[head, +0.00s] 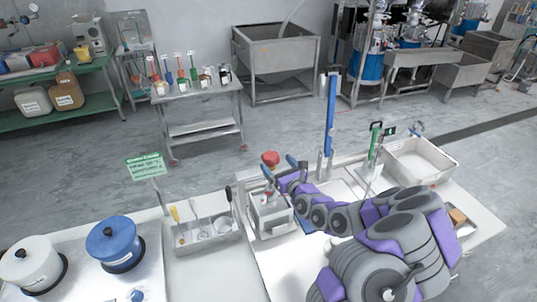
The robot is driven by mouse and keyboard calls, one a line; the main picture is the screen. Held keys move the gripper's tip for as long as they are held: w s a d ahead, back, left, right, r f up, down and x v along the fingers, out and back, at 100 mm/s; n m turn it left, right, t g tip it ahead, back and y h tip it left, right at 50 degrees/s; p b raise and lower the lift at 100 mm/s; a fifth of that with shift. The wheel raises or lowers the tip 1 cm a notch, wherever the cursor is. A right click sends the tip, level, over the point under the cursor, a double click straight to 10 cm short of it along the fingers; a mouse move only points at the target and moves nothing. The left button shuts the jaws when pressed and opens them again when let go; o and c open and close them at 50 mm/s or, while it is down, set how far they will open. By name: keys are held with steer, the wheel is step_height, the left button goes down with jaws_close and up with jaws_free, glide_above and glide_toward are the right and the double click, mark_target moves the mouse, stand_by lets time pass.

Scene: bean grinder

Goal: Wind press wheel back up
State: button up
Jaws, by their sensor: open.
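My grey and purple arm reaches from the lower right toward the left. My gripper (282,183) is open beside a small metal press with a red top (270,158) and blue-ended handles, on the white bench. The press body (270,212) stands below and a little left of my gripper. The gripper overlaps the upper part of the press in the picture, and I cannot tell whether they touch. A wheel is not clear at this size.
A tool tray (207,236) lies left of the press. A blue-lidded pot (114,242) and a white pot (30,262) stand farther left. A tall blue post (330,115) rises behind the arm. A white bin (422,160) sits at the right.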

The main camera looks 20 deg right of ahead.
mark_target(266, 155)
steer(key=w, duration=0.5)
steer(key=w+a, duration=0.1)
steer(key=w, duration=0.1)
steer(key=shift+w+r, duration=0.1)
steer(key=shift+w, duration=0.05)
steer(key=c, duration=1)
steer(key=shift+o, duration=0.2)
steer(key=shift+n+y, duration=0.5)
steer(key=shift+y, duration=0.3)
steer(key=shift+n+y, duration=0.3)
steer(key=n+g+y, duration=0.1)
steer(key=y, duration=0.1)
steer(key=n+g+y+p, duration=0.1)
steer(key=y, duration=0.1)
steer(key=shift+a+n, duration=0.2)
steer(key=shift+n, duration=0.2)
steer(key=n+g+y, duration=0.1)
steer(key=n+g+y+p, duration=0.1)
steer(key=y, duration=0.1)
steer(key=n+g+y+p, duration=0.1)
steer(key=n+g+y, duration=0.1)
steer(key=shift+s+a+f, duration=0.2)
steer(key=shift+s+a, duration=0.05)
steer(key=shift+s, duration=0.1)
steer(key=shift+s+a+r+n+g+y+b, duration=0.15)
steer(key=shift+n+g+y+b, duration=0.2)
steer(key=shift+n+g+y, duration=0.9)
steer(key=shift+s+f+n+g+y+b, duration=0.25)
steer(key=shift+n+g+y, duration=0.5)
steer(key=shift+g, duration=1)
